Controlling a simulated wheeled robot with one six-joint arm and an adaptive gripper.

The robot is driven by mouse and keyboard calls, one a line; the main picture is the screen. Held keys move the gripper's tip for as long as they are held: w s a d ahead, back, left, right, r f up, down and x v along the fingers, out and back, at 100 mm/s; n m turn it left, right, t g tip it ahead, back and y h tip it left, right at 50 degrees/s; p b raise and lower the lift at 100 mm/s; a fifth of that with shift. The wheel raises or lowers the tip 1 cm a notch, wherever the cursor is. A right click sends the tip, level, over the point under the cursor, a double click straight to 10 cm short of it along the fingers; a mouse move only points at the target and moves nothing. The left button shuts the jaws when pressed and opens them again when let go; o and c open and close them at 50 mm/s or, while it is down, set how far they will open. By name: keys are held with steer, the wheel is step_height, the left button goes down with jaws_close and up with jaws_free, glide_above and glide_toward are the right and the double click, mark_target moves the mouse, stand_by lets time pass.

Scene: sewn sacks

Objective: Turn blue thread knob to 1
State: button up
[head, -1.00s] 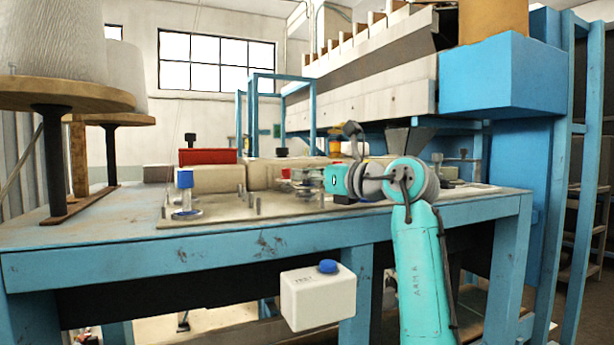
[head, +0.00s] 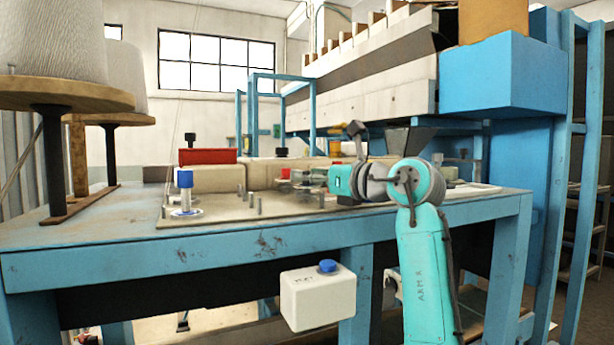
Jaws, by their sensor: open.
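A blue knob (head: 185,179) stands upright on a thin post above a pale disc, at the left front of the metal plate (head: 225,209) on the bench. No number on its scale can be read from here. My gripper (head: 290,181) reaches left over the plate from the end of my teal arm. It is open, small and partly blurred, and is well to the right of the blue knob, apart from it. A small red part (head: 285,173) shows close by the fingers; I cannot tell if they touch.
A red block (head: 208,156) and black knobs (head: 190,139) stand behind on pale housings (head: 218,179). Thin pins rise from the plate between the blue knob and my gripper. A white box (head: 317,298) with a blue button hangs below the bench edge. Thread cones (head: 55,45) stand at left.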

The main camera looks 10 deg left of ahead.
steer(key=v, duration=1.1)
steer(key=shift+a, duration=0.1)
